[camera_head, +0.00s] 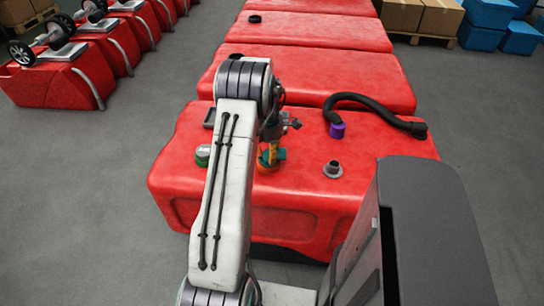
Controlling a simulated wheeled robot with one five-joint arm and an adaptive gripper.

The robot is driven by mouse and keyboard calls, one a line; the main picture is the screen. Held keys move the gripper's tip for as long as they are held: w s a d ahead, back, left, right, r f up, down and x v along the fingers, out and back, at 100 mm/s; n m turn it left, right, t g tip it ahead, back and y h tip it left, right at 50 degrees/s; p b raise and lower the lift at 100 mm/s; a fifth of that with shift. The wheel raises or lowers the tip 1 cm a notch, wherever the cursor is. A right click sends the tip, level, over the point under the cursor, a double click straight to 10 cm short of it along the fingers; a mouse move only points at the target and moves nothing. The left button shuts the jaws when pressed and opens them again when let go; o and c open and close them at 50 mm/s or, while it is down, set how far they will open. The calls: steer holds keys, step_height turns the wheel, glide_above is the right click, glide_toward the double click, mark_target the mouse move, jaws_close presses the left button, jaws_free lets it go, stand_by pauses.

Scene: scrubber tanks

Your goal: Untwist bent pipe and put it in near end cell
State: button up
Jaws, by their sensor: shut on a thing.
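My gripper (272,144) points down over the nearest red tank (300,198), partly hidden by my arm. It is shut on a small yellow-orange piece with a teal part (280,154), which looks like the bent pipe. An orange ring (267,168) shows at its foot on the tank top. I cannot tell whether the pipe is still seated there or turned loose. No cell that I can make out as the near end cell shows in this view.
A black hose (375,104) with a purple collar (337,130) lies right of my gripper. A grey flanged fitting (333,169) stands nearer. More red tanks (310,75) stretch behind.

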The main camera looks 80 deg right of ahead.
mark_target(268, 148)
steer(key=shift+r+p, duration=0.8)
steer(key=shift+r, duration=0.45)
stand_by(0.9)
steer(key=shift+r+p, duration=1.55)
steer(key=shift+r, duration=0.75)
